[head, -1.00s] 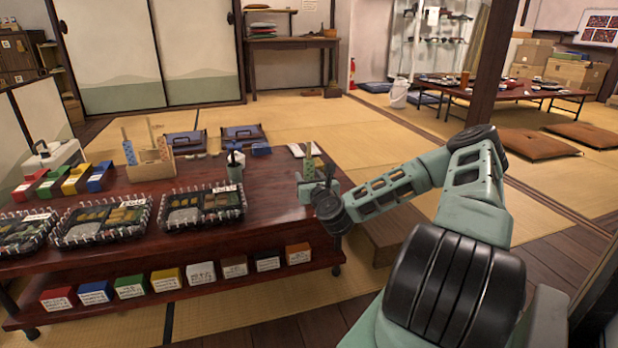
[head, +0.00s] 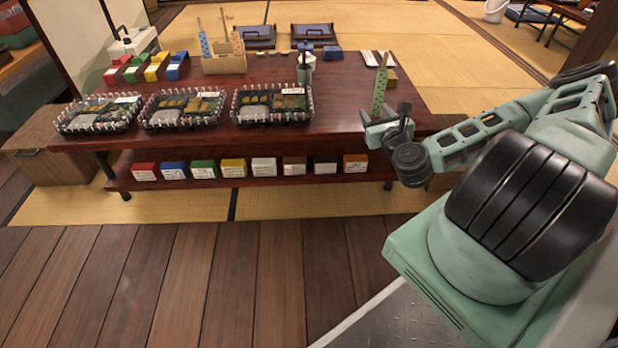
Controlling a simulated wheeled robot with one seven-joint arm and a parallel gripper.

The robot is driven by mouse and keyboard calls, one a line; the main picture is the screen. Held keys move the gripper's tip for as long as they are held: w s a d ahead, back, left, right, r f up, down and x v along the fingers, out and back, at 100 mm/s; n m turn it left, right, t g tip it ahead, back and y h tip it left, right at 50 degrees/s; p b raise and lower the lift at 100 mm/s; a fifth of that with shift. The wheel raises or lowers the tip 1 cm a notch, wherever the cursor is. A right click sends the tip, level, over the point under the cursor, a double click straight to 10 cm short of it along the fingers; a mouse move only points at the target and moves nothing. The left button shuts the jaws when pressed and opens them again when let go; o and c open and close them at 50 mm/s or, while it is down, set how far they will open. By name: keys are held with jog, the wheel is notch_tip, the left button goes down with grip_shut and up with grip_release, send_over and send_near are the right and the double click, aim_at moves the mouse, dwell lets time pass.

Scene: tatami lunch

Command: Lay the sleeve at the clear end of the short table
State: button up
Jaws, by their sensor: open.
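A green patterned sleeve (head: 379,92) with a pale top stands nearly upright at the right end of the dark red table (head: 330,95). My gripper (head: 388,122) is at that end, just at the sleeve's lower part. Its jaws are open. The sleeve's foot is hidden by the gripper, so I cannot tell whether it stands on the table or in a holder. A wooden caddy (head: 225,64) at the back holds similar upright pieces, one blue patterned (head: 204,42) and one orange patterned (head: 237,43).
Three lunch trays (head: 272,104) line the table's front. Coloured boxes (head: 233,168) fill the lower shelf. A grey-green cup (head: 304,73) and white packets (head: 377,58) stand farther back. The wooden floor (head: 230,270) in front is free. Another low table (head: 570,10) shows at top right.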

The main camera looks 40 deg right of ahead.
jog(key=a+f+n+g+y, duration=0.2)
jog(key=a+n+g+y, duration=0.85)
jog(key=a+n, duration=1.5)
jog(key=s+a+r+n+g+h, duration=0.1)
jog(key=s+a+r+n, duration=0.3)
jog(key=s+n, duration=0.3)
jog(key=s+a+r+n+g+h, duration=0.1)
jog(key=s+a+r+n+g, duration=0.1)
jog(key=s+a+r+n, duration=0.3)
jog(key=s+a+r+n+g+h, duration=0.1)
jog(key=s+a+r+n+g, duration=0.1)
jog(key=s+a+r+n, duration=0.3)
jog(key=s+r+n, duration=0.1)
jog(key=s+n, duration=0.3)
jog(key=s, duration=0.1)
jog(key=shift+s+r, duration=0.2)
jog(key=shift+r, duration=0.2)
jog(key=shift+g, duration=0.25)
